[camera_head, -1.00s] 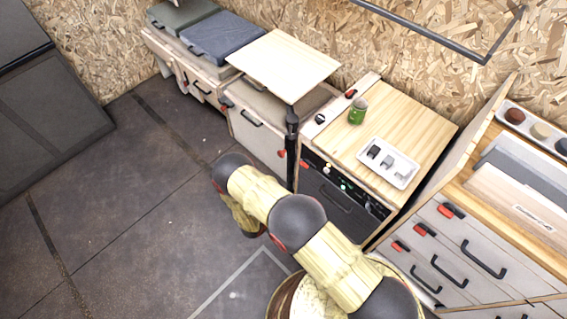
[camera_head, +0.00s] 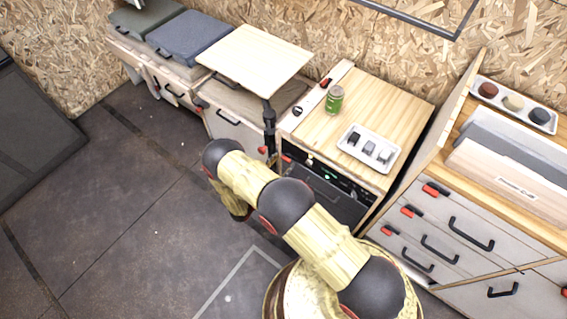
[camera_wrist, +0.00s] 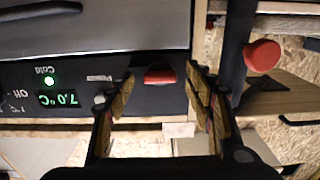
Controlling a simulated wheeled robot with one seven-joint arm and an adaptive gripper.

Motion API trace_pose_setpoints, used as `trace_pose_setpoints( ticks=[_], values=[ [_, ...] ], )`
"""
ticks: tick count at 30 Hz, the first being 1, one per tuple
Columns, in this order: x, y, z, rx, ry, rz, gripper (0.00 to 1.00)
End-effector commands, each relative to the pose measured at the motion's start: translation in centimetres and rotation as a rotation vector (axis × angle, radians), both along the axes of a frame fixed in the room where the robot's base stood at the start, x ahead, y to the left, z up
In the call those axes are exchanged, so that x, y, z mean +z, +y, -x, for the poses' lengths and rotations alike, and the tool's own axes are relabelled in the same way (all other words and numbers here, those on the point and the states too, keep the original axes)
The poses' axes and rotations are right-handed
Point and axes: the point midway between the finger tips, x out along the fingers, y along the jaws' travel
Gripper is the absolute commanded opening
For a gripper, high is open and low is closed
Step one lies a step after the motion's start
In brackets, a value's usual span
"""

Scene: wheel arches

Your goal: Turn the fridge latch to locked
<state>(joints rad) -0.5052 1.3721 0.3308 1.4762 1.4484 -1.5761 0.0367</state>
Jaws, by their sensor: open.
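The fridge (camera_head: 330,196) is a dark front under the wooden counter in the head view, partly covered by my arm. In the wrist view its black panel (camera_wrist: 82,72) appears upside down, with a lit 7.0 °C display, a green light and a "Cold" label. A red latch (camera_wrist: 160,75) lies crosswise on the panel. My gripper (camera_wrist: 161,73) is open, with one finger on each side of the latch; contact cannot be told. The head view does not show my fingers clearly.
A black table post (camera_head: 269,125) carrying a pale tabletop (camera_head: 255,58) stands left of the fridge. It is close beside my right-hand finger in the wrist view, near a red knob (camera_wrist: 262,55). A green can (camera_head: 334,99) and a white tray (camera_head: 346,151) sit on the counter.

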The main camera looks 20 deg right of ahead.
Motion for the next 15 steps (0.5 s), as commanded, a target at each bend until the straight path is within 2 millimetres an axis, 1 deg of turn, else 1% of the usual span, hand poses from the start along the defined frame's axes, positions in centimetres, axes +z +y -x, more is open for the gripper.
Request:
trace_pose_setpoints(
  ticks=[1,4,12,15],
  values=[
    [-0.06,-0.44,-0.31,-0.002,-0.001,-0.001,0.53],
    [-0.02,-0.83,-0.60,-0.001,-0.001,-0.001,0.53],
    [0.03,-0.97,-0.73,0.001,0.001,-0.001,0.53],
    [0.02,-0.97,-0.71,0.001,0.001,-0.001,0.48]
  ],
)
